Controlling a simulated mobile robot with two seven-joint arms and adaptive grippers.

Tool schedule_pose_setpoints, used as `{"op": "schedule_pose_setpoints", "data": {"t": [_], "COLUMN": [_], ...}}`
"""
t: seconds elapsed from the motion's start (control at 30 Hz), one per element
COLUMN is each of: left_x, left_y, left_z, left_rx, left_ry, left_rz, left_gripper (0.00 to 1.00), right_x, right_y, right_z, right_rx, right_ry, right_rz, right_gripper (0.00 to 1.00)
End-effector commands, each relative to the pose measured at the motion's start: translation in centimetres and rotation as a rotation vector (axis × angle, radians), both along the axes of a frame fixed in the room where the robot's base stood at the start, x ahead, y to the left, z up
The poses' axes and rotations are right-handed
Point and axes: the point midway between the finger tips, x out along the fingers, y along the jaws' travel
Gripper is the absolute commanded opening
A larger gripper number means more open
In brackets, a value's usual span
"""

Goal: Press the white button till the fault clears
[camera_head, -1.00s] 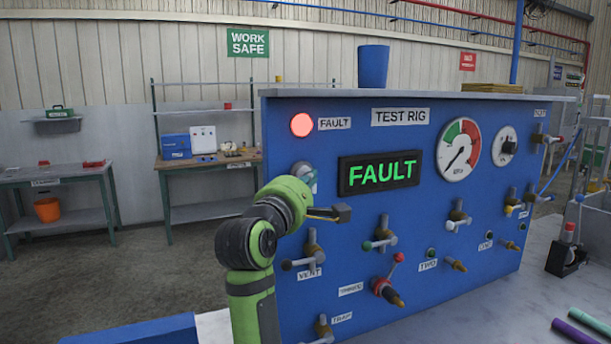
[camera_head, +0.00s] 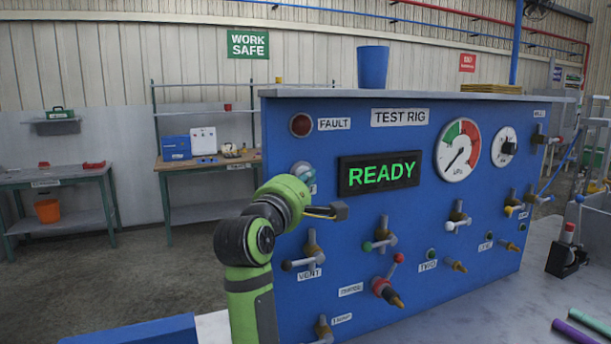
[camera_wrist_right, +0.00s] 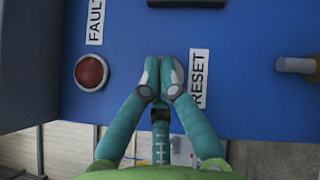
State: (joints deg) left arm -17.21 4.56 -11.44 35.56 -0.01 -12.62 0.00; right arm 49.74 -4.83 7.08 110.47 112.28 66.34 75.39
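The white button (camera_head: 299,168) is on the blue test rig panel, below the fault lamp. It shows only as a pale round edge in the head view and is hidden behind my fingertips in the wrist view, beside the RESET label (camera_wrist_right: 198,78). My right gripper (camera_head: 311,181) is at the button with its teal fingers together, as the wrist view (camera_wrist_right: 159,78) also shows. I cannot tell whether the button is pressed in. The fault lamp (camera_head: 302,125) is dark red and unlit. The display (camera_head: 379,173) reads READY in green. My left gripper is not in view.
Valve handles and brass fittings stick out of the panel, including one above the VENT label (camera_head: 312,249). A blue cup (camera_head: 373,67) stands on top. Tubes lie at lower right.

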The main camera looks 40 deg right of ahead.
Motion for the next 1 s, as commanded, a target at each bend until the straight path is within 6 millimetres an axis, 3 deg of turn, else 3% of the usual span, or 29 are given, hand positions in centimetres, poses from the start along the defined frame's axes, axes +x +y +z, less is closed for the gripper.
{"op": "schedule_pose_setpoints", "data": {"t": [0.47, 1.0], "left_x": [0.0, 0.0], "left_y": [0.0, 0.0], "left_z": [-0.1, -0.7], "left_rx": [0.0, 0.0], "left_ry": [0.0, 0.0], "left_rz": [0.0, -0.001], "left_gripper": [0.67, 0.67], "right_x": [0.0, -1.7], "right_y": [0.1, 0.6], "right_z": [0.0, 0.0], "right_rx": [-0.001, 0.0], "right_ry": [-0.001, 0.0], "right_rz": [0.002, 0.0], "right_gripper": [0.0, 0.0]}}
